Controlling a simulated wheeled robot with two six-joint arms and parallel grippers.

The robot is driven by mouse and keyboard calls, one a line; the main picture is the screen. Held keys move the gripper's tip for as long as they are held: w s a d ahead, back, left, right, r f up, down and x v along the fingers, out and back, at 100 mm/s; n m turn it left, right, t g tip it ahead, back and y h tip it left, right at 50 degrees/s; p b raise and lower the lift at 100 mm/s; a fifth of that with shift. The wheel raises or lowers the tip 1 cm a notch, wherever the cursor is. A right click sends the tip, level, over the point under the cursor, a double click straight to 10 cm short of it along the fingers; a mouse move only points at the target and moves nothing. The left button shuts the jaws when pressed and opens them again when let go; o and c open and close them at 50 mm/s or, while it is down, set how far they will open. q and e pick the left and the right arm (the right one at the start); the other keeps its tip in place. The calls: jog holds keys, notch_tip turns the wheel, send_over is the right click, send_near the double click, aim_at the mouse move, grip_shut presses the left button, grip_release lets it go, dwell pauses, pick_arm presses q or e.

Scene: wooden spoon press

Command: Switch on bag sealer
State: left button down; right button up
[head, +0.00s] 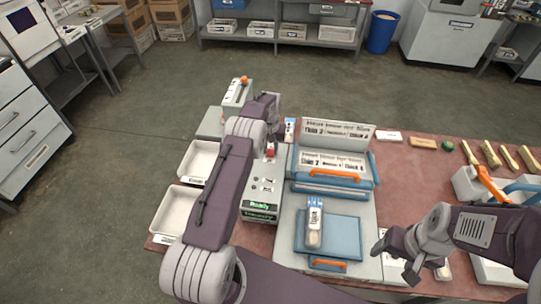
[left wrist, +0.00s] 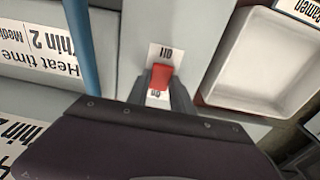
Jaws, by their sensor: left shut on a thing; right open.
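The bag sealer's grey control box (head: 262,190) stands left of the blue-edged press (head: 330,180), with a lit green display (head: 260,206) on its front. A small red switch (head: 270,151) is on top of the box. In the left wrist view the red switch (left wrist: 161,77) sits between the fingertips, on a white plate with "off" lettering above it and partly hidden lettering below. My left gripper (left wrist: 162,88) is shut on the red switch. My right gripper (head: 396,258) is open and empty at the lower right, away from the sealer's controls.
A labelled pouch (head: 314,222) lies on the blue plate (head: 342,240) in front of the press. Two white trays (head: 203,160) (head: 178,212) stand on the left. Orange-handled and wooden items lie at the right. My left arm hides part of the box.

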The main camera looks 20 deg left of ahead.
aim_at(270, 153)
pick_arm(q)
jog(key=c, duration=1.1)
grip_release()
jog(key=shift+r, duration=0.1)
jog(key=r, duration=0.3)
jog(key=r+b, duration=0.1)
jog(key=r, duration=0.5)
jog(key=shift+s+b, duration=0.3)
jog(key=shift+d, duration=0.1)
